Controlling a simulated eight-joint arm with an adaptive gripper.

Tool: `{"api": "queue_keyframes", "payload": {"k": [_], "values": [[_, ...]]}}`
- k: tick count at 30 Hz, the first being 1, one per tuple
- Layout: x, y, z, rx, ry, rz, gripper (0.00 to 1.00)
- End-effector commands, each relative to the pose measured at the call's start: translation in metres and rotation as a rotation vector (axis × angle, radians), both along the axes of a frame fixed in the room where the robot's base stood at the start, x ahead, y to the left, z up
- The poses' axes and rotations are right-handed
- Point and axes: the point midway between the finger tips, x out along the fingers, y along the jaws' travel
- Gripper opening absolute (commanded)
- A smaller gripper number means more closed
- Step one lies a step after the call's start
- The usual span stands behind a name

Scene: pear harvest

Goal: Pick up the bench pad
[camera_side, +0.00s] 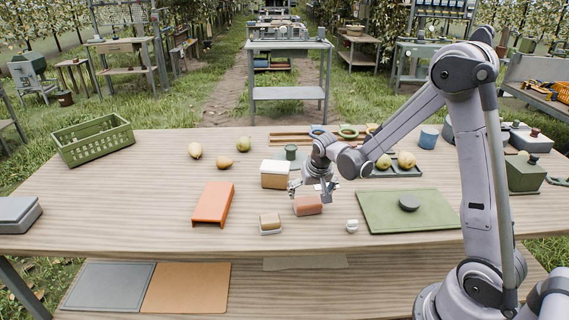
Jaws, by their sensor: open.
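My gripper (314,189) is open and empty, pointing down over the middle of the table. Just below it is a pinkish-red block (308,205); I cannot tell whether the fingers touch it. The green pad may be the bench pad, but no label shows this. A small yellow-brown block on a pale base (270,223) sits left of the pinkish block. A white-topped box (275,174) stands just behind and left of my gripper.
An orange bridge-shaped piece (213,204) and a small white item (351,226) lie nearby. A green crate (93,141), loose pears (195,150), and a dark pear tray (398,171) stand farther back. A grey box (17,214) is at left. The left middle tabletop is clear.

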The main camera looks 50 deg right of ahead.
Motion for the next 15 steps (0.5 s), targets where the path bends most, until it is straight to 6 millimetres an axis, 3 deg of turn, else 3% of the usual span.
{"api": "queue_keyframes", "payload": {"k": [15], "values": [[0.014, -0.012, -0.035, 0.001, 0.000, -0.002, 1.00]]}}
